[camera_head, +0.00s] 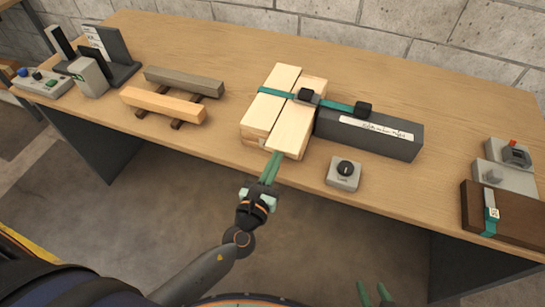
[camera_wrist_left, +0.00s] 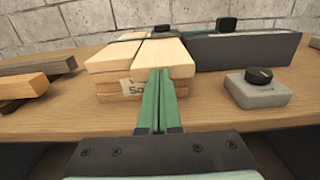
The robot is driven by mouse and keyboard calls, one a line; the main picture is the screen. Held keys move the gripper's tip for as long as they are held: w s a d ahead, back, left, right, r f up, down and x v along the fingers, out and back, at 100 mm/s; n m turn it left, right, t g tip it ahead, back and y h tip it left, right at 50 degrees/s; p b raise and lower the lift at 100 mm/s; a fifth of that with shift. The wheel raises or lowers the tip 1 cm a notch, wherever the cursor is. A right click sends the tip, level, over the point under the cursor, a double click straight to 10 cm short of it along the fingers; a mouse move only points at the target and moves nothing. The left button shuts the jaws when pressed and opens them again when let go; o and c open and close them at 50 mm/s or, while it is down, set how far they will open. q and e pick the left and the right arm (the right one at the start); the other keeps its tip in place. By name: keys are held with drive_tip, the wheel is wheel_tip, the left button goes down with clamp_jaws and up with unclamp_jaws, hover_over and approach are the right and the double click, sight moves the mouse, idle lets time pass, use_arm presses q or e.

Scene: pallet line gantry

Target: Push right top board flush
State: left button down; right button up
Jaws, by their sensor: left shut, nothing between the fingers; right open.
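The right top board (camera_head: 291,128) is pale wood on a small stack of boards. Its near end sticks out closer to me than the left top board (camera_head: 262,112); the wrist view also shows the right board (camera_wrist_left: 166,52) jutting forward. A teal strap (camera_head: 275,92) crosses both boards. My left gripper (camera_head: 277,156) is shut and empty, its green fingertips at the near end of the right top board. In the wrist view the fingertips (camera_wrist_left: 159,72) overlap that end; I cannot tell whether they touch. My right gripper (camera_head: 375,294) is open, low at the bottom edge, away from the table.
A dark grey block (camera_head: 370,135) with a label stands right of the stack. A grey lock knob box (camera_head: 343,174) sits near the front edge. Two loose bars (camera_head: 165,104) lie on supports at left. A brown block (camera_head: 500,215) and switch boxes are at far right.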

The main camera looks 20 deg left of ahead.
sight(282, 143)
use_arm(q)
drive_tip(key=shift+w, duration=0.1)
idle(0.3)
drive_tip(key=w, duration=0.4)
drive_tip(key=shift+w+d, duration=0.1)
drive_tip(key=shift+w, duration=0.2)
drive_tip(key=shift+w+r, duration=0.15)
use_arm(e)
drive_tip(key=shift+s+f, duration=0.1)
drive_tip(key=shift+f, duration=0.1)
drive_tip(key=shift+s, duration=0.1)
